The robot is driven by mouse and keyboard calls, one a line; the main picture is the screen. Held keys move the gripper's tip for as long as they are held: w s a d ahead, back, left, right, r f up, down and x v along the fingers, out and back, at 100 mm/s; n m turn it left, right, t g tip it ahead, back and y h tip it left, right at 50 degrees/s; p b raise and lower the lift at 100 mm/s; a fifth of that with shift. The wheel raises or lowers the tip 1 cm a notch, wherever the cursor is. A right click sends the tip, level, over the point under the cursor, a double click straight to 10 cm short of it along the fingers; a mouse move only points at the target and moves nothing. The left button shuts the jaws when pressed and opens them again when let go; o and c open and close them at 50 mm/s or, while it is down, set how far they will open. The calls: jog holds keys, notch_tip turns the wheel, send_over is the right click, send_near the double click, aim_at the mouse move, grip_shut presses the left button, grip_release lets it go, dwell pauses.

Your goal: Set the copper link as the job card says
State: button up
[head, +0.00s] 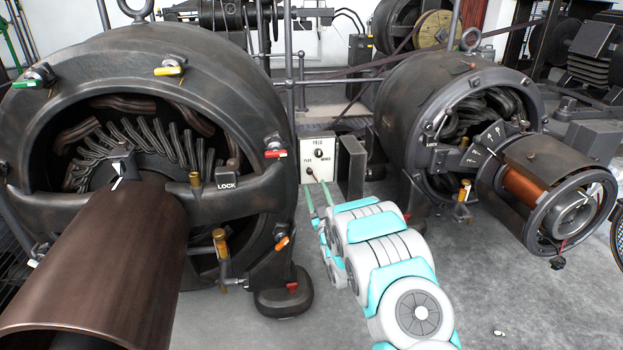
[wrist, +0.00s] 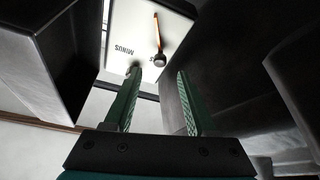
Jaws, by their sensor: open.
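The white FIELD panel (head: 311,150) stands between the two dynamos and carries the words PLUS and MINUS. Dark round studs show on its face in the head view. In the wrist view the panel (wrist: 126,25) appears upside down, with MINUS readable. There the thin orange-copper link (wrist: 156,32) runs from the top to a round metal knob (wrist: 159,60). My gripper (head: 317,184) is open, its green fingers reaching toward the panel. In the wrist view the knob lies beyond the gap of my gripper (wrist: 158,75); contact is unclear. I see no readable job card.
A large dynamo (head: 155,60) with a brown cylinder (head: 100,265) fills the left. A smaller dynamo (head: 400,95) with copper windings stands at the right. A dark box (head: 352,165) is beside the panel. The grey floor (head: 480,290) at front right is mostly clear.

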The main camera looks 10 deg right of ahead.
aim_at(310, 174)
jog(key=shift+x, duration=2.7)
jog(key=shift+c, duration=0.3)
grip_shut()
